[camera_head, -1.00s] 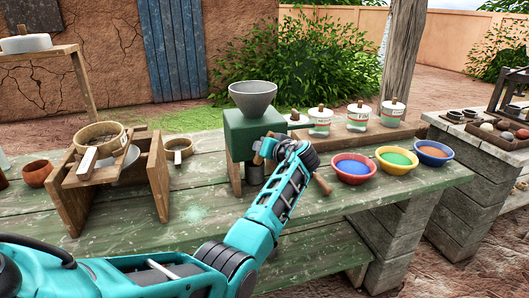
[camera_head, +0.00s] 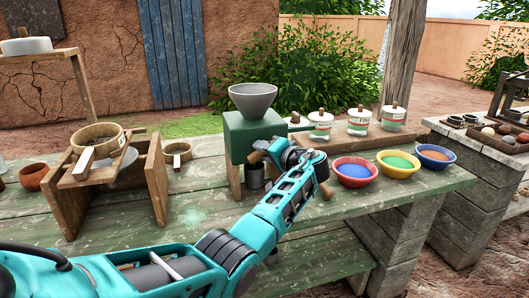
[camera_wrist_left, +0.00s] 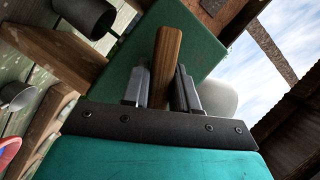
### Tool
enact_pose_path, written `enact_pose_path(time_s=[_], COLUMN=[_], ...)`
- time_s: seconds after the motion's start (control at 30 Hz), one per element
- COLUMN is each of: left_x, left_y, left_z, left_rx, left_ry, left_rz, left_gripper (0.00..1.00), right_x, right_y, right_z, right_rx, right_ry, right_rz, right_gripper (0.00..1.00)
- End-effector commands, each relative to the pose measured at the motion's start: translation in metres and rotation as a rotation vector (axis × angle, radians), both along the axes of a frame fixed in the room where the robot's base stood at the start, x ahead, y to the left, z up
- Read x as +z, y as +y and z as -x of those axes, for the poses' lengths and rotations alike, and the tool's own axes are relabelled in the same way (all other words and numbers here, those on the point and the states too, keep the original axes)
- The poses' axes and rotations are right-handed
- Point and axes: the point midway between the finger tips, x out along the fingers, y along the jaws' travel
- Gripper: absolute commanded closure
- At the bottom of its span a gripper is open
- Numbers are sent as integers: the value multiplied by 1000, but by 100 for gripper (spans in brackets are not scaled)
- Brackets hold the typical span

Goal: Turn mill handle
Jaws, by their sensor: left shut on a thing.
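The mill is a green box (camera_head: 240,130) with a grey bowl-shaped hopper (camera_head: 253,98) on top, standing on the bench. My left gripper (camera_head: 258,152) is at the mill's front right, partly hidden by my wrist. In the left wrist view the gripper (camera_wrist_left: 160,85) is shut on the wooden mill handle (camera_wrist_left: 168,55), which stands between its two fingers. The green mill body (camera_wrist_left: 185,35) shows just behind the handle. A dark metal cup (camera_head: 254,176) sits below the mill and also shows in the wrist view (camera_wrist_left: 88,15). My right gripper is out of view.
Red (camera_head: 355,182), yellow (camera_head: 398,174) and blue (camera_head: 433,165) bowls of powder stand right of my wrist. Labelled jars (camera_head: 358,122) stand behind them. A wooden sieve stand (camera_head: 154,175) is at left. The bench front (camera_head: 190,215) is mostly clear.

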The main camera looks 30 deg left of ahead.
Motion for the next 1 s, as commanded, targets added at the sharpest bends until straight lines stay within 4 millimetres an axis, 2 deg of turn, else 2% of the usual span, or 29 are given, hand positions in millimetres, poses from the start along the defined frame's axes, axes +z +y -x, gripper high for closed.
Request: enact_pose_path(time_s=[0.33, 0.37, 0.57, 0.87, 1.0], left_x=[2, 2, 2, 1, 4], left_y=[1, 1, 1, -3, -18], left_z=[-1, -1, -1, 0, 6], left_rx=[-2, -2, -1, -2, -3], left_ry=[-2, -2, -1, 0, -2], left_rz=[-5, -5, -2, -1, -1], left_gripper=[100, 71, 52, 51, 51], right_x=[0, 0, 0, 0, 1], right_y=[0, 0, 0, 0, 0], right_z=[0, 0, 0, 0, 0], right_rx=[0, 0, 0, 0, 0], right_ry=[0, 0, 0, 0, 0], right_rz=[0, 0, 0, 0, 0], right_gripper=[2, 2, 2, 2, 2])
